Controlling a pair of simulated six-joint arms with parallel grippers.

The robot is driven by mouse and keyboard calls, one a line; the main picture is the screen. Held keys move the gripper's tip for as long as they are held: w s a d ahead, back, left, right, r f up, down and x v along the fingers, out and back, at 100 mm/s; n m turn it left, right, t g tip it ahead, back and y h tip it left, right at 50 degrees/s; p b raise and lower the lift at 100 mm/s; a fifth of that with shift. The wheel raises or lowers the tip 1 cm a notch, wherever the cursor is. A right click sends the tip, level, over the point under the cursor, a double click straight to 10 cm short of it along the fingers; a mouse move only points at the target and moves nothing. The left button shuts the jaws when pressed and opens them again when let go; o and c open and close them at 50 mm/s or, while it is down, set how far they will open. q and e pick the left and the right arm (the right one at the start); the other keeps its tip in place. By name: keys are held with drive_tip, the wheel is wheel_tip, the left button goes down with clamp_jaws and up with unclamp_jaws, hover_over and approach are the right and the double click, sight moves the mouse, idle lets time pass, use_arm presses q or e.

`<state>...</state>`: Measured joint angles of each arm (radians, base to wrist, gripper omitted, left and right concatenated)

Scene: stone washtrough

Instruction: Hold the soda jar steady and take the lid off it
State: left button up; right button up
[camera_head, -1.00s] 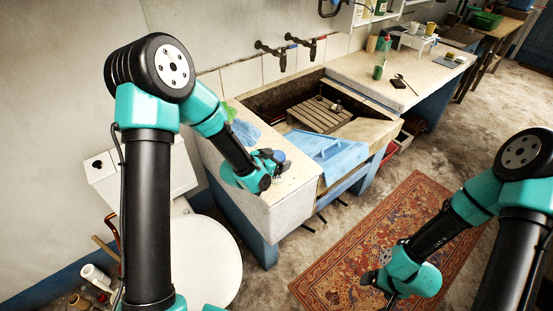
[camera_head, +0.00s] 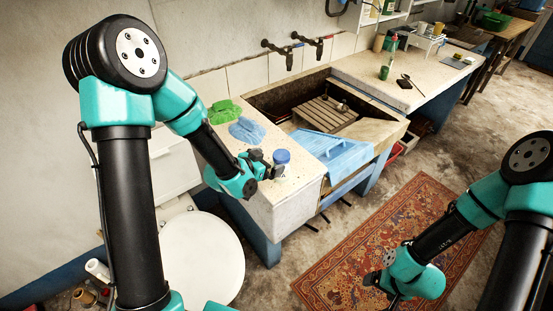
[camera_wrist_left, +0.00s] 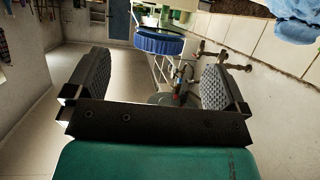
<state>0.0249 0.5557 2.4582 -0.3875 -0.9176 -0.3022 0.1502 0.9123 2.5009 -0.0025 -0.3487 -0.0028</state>
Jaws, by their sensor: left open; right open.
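The soda jar (camera_head: 279,170) stands upright near the front right corner of the pale counter, its blue lid (camera_head: 281,156) seated on top. My left gripper (camera_head: 262,164) is open and empty just left of the jar, apart from it. In the left wrist view the blue ribbed lid (camera_wrist_left: 159,42) shows beyond the gap between the two open fingers, with part of the clear jar above it in the picture. My right gripper (camera_head: 372,281) is low over the rug, far from the jar, open with nothing visible in it.
A green glove (camera_head: 224,112) and a blue glove (camera_head: 247,131) lie behind my left gripper. A blue cloth (camera_head: 345,157) drapes over the trough edge to the right. Two wall taps (camera_head: 279,50) stand above the trough, which holds a wooden slatted board (camera_head: 324,114).

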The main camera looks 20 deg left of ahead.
use_arm(q)
drive_tip(key=v, duration=0.5)
idle(0.4)
drive_tip(key=s+f+n+g, duration=0.2)
drive_tip(key=s+f, duration=0.3)
drive_tip(key=f, duration=0.3)
drive_tip(key=s+f+n+g+y, duration=0.1)
drive_tip(key=s+f+n+g, duration=0.2)
drive_tip(key=f, duration=0.6)
drive_tip(key=s+f+n+g+y, duration=0.1)
drive_tip(key=s+f+n+g, duration=0.1)
drive_tip(key=s+f+g, duration=0.4)
wheel_tip(320, 180, down, 3)
drive_tip(key=shift+s+d+r, duration=0.15)
drive_tip(key=shift+s+d, duration=0.2)
drive_tip(key=shift+s, duration=0.8)
drive_tip(key=shift+y, duration=0.3)
